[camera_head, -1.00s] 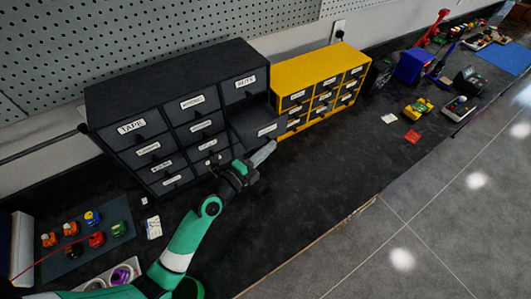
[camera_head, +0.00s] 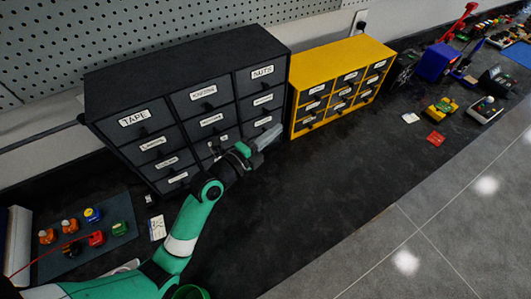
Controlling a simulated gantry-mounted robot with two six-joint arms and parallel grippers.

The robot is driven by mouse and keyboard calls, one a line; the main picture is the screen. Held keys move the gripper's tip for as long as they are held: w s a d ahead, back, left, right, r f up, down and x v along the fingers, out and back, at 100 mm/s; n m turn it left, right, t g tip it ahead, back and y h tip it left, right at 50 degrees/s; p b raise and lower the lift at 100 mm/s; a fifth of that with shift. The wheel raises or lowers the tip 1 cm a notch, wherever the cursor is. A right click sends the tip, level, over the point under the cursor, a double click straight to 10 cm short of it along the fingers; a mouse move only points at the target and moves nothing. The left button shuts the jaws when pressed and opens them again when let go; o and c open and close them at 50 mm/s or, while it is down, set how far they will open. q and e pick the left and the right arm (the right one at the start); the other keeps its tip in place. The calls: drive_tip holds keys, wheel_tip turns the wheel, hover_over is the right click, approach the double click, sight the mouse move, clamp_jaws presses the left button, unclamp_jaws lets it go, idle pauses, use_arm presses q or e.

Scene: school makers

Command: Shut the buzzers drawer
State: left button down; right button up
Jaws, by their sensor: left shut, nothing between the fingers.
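The black drawer cabinet (camera_head: 185,63) stands against the pegboard wall, with three columns of labelled drawers. In its right column, the drawer (camera_head: 265,101) under the one marked NUTS looks flush with the front. Its label is too small to read surely, so I cannot tell which drawer is the buzzers one. No drawer of this cabinet visibly sticks out. My left gripper (camera_head: 265,138) is shut and empty, in front of the lower right drawers, hiding part of the bottom rows. I cannot tell whether it touches a drawer front. My right gripper is not in view.
A yellow drawer cabinet (camera_head: 340,52) stands just right of the black one. A dark mat (camera_head: 118,238) with several coloured parts lies at the left. The dark bench top (camera_head: 330,180) in front is clear.

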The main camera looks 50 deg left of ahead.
use_arm(q)
drive_tip(key=s+d, duration=0.2)
drive_tip(key=s, duration=0.8)
drive_tip(key=shift+s+d+r, duration=0.15)
drive_tip(key=shift+s+d, duration=0.05)
drive_tip(key=shift+d, duration=0.1)
drive_tip(key=shift+d, duration=0.1)
